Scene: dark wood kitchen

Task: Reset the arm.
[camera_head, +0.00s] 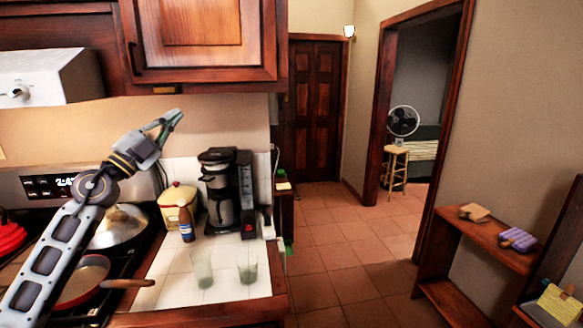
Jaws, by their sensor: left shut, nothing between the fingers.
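My left arm comes in from the lower left and reaches up over the stove. Its gripper (172,122) is raised in the air in front of the backsplash wall, pointing up and to the right. Its fingers are together with nothing between them. It is below the wooden wall cabinet and above the counter items, touching none of them as far as I can see. My right arm and gripper do not show.
A pan (80,282) and a lidded pot (120,228) sit on the stove. The tiled counter (170,292) holds a coffee maker (219,190), a yellow canister (176,203), a bottle (186,224) and two glasses (246,266). A wall cabinet (205,35) hangs above. The floor (345,255) is clear.

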